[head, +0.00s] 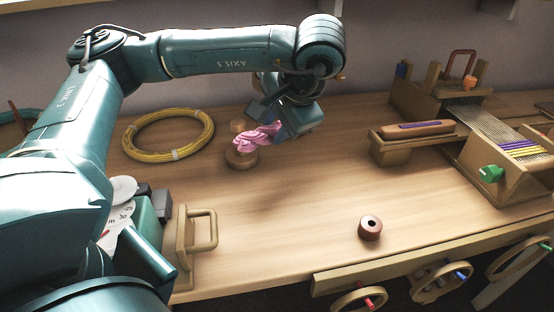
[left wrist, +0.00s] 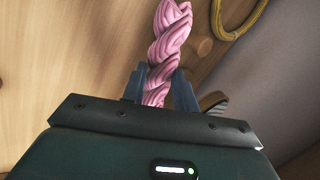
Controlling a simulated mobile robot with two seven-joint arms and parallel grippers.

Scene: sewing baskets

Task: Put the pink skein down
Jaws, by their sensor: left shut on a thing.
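The pink skein (head: 257,137) is a twisted bundle of yarn. My left gripper (head: 281,128) is shut on it near one end. In the left wrist view the skein (left wrist: 169,40) stands out between the two fingers of the gripper (left wrist: 160,88). In the head view the skein overlaps a round wooden piece (head: 240,160) on the table. I cannot tell whether the skein touches that piece or the table (head: 290,200). My right gripper is in neither view.
A yellow coil (head: 168,134) lies left of the skein. A small loom (head: 500,150) with a shuttle (head: 413,129) stands at the right. A brown ring-shaped spool (head: 370,228) sits near the front edge. A wooden handled piece (head: 187,245) stands at front left. The table's middle is clear.

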